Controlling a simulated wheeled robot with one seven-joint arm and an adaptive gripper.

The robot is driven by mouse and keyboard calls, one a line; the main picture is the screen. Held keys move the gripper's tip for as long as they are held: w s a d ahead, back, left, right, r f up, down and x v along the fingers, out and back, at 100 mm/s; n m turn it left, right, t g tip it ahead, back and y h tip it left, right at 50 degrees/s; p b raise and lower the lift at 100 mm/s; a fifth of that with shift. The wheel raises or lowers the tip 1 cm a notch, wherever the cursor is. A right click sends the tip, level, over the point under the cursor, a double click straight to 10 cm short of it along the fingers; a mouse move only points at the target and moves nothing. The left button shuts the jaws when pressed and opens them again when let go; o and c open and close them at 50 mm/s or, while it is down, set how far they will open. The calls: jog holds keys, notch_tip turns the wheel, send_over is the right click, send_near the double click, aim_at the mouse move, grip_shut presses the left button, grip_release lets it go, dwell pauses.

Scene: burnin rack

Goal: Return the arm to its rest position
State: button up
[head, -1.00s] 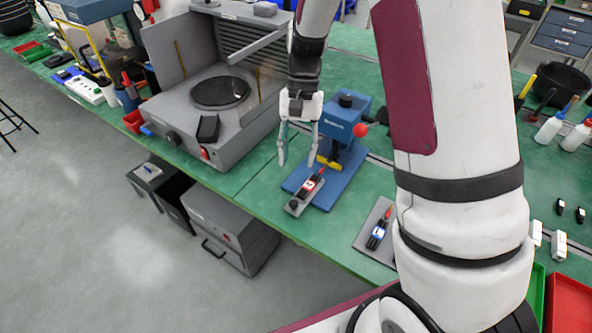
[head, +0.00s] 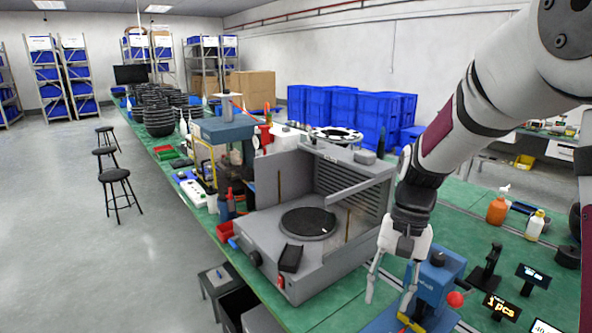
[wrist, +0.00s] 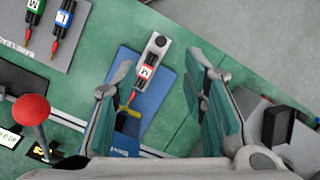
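My gripper (head: 388,285) hangs fingers-down over the green bench, at the left of the blue press (head: 438,278) in the head view. In the wrist view my gripper (wrist: 160,75) has its two fingers well apart with nothing held between them. Below and between them lies a red-tipped probe with an M label (wrist: 147,72), its grey holder end near the edge of the press's blue base (wrist: 125,60). My arm reaches in from the upper right of the head view, bent down at the wrist.
A grey open-fronted machine (head: 272,222) with a dark round plate stands just left of my gripper. The press's red ball knob (head: 455,299) is close on the right. A grey plate (wrist: 75,12) holds two more probes. Bottles (head: 497,208) and small displays stand further right.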

jog(key=s+r+n+t+h, duration=0.1)
jog(key=s+r+n+t, duration=0.1)
jog(key=s+r, duration=0.4)
jog(key=s+d+r+n+t+h, duration=0.1)
jog(key=s+r+n+t, duration=0.2)
jog(key=s, duration=0.9)
jog(key=shift+r+t, duration=1.1)
jog(key=shift+r, duration=0.45)
